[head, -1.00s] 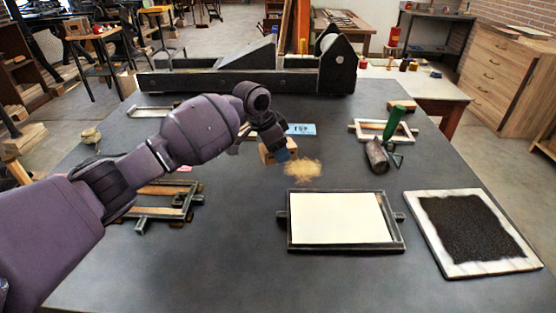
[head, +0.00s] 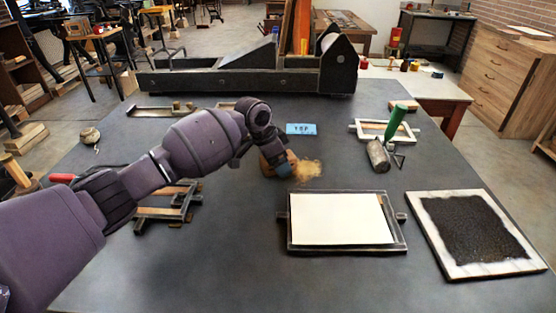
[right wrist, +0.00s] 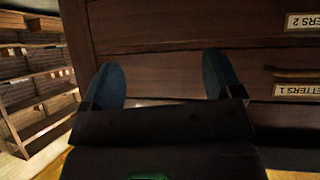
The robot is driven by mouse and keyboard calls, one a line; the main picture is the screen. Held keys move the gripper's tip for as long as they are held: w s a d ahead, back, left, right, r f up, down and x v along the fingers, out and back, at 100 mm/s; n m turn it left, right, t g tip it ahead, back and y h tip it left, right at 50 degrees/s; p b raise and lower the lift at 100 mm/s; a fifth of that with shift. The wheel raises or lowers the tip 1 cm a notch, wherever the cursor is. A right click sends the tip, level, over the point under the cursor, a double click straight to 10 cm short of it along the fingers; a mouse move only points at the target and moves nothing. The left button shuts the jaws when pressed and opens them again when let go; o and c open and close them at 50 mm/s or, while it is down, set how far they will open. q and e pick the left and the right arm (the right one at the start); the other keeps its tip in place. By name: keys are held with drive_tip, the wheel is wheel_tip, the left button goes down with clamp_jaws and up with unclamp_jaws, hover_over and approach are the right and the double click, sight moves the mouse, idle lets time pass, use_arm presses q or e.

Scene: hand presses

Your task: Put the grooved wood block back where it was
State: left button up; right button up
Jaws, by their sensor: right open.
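I cannot tell whether the block touches the table. Its groove is not clear. My right gripper (right wrist: 162,80) shows in the right wrist view, open and empty, its two blue fingertips apart in front of dark wooden drawers (right wrist: 180,30).
A tan dusty patch (head: 309,170) lies right of the block, and a blue card (head: 301,129) behind it. A framed white sheet (head: 340,219) and a black inked slab (head: 470,232) lie in front and right. A green-handled roller (head: 380,153) lies at right; a press (head: 250,80) stands behind.

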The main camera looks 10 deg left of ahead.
use_arm(q)
drive_tip(key=shift+r, duration=0.25)
drive_tip(key=p+v, duration=0.2)
drive_tip(key=v, duration=0.8)
drive_tip(key=shift+s+a+r, duration=0.15)
drive_tip(key=shift+a+r, duration=0.05)
drive_tip(key=shift+r, duration=0.15)
drive_tip(key=shift+s+a+r, duration=0.15)
drive_tip(key=shift+r, duration=0.3)
